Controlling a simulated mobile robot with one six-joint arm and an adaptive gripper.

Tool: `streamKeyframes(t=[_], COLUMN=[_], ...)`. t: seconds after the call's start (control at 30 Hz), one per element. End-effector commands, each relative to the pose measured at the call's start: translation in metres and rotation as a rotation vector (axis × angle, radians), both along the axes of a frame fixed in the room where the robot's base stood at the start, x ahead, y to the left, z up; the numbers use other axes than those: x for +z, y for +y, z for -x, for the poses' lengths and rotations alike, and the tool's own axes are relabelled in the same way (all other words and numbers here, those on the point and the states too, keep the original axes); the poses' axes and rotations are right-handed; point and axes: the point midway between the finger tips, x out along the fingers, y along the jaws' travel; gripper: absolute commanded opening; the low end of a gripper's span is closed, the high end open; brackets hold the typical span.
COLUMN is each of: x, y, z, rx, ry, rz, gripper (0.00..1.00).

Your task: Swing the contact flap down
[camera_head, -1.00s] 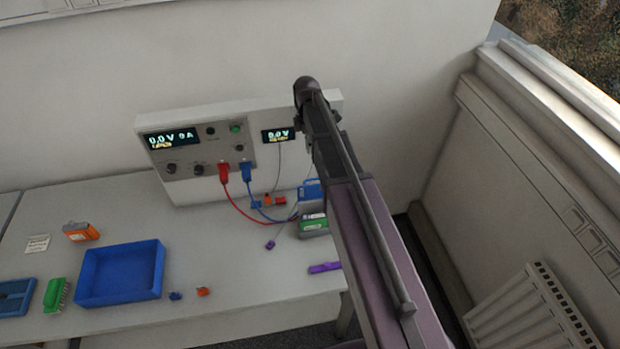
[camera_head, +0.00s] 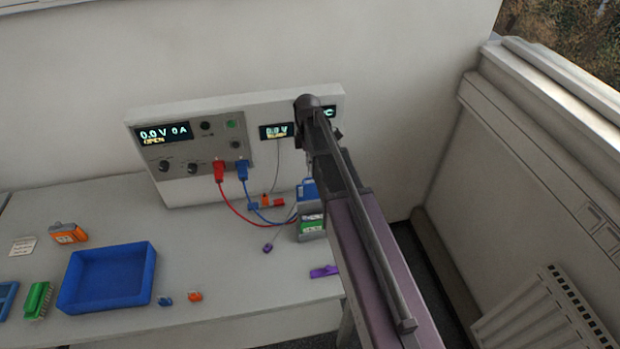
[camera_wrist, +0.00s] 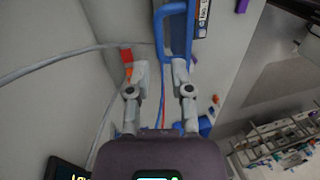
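The contact flap is a blue frame with a loop-like outline (camera_wrist: 161,28) at the top of the wrist view. In the head view it is the blue part (camera_head: 307,187) standing raised above the grey cell holder (camera_head: 309,237), which has a green and white label or cell in it, partly behind my arm. My gripper (camera_wrist: 160,70) is open in the wrist view. Its fingertips are apart, near the lower end of the blue frame; I cannot tell whether they touch it. My gripper is hidden by my arm in the head view.
The cycler (camera_head: 190,150) stands at the wall, with red (camera_head: 220,172) and blue (camera_head: 243,170) plugs and cables running towards the holder. A blue tray (camera_head: 107,302), an orange cell (camera_head: 68,232), a green brush-like piece (camera_head: 37,300) and a purple piece (camera_head: 324,271) lie on the table.

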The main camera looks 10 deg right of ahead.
Motion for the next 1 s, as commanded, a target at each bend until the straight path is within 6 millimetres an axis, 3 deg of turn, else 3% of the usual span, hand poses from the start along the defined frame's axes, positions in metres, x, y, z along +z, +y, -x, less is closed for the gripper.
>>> streamKeyframes(t=[0.4, 1.0], x=[-0.032, -0.038], y=[0.001, 0.001], z=[0.007, 0.008], rx=[0.001, 0.001], ry=[0.0, 0.0], rz=[0.0, 0.0], gripper=[0.28, 0.28])
